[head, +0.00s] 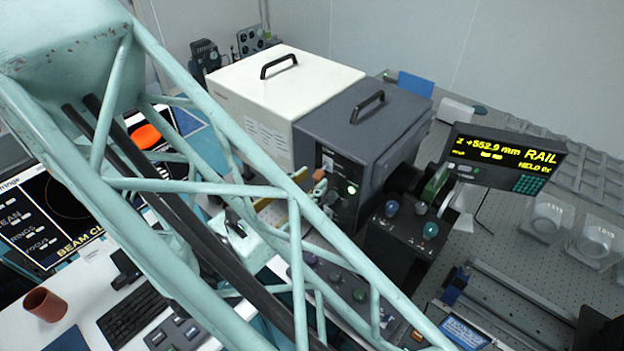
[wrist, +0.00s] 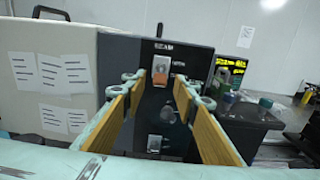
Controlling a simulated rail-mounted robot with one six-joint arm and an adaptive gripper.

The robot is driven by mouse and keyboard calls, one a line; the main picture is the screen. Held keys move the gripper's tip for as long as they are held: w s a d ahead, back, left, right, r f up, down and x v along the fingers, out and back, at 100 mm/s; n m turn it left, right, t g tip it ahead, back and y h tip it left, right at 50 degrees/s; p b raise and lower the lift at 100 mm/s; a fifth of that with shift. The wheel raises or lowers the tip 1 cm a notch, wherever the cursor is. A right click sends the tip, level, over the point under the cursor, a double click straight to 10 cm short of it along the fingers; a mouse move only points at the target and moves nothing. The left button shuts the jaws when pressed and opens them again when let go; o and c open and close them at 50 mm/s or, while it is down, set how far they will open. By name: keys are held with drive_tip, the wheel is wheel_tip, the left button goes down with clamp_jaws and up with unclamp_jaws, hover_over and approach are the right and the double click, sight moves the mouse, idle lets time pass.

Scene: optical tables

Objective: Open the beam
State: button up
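The dark grey box (head: 365,125) beside the white box carries a front panel labelled BEAM; it also fills the middle of the wrist view (wrist: 190,62). Below the label is a light plate with an orange part (wrist: 161,84), seemingly the beam control. My gripper (wrist: 158,90) is open, its wood-coloured fingers pointing at the panel on either side of the orange part, with nothing held. I cannot tell how close the tips are to the panel. In the head view my arm hides part of the gripper. A screen (head: 45,215) at left reads "BEAM CL", the rest hidden.
The white box (head: 280,85) with papers on its side stands left of the grey box. A dark knob unit (head: 405,235) stands to its right, under a yellow-text RAIL display (head: 503,158). A brown cup (head: 45,304) and keyboard (head: 133,316) are at lower left.

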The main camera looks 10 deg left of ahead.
drive_tip(key=shift+w+d, duration=0.35)
drive_tip(key=shift+w, duration=0.3)
drive_tip(key=shift+c, duration=0.2)
drive_tip(key=c, duration=0.8)
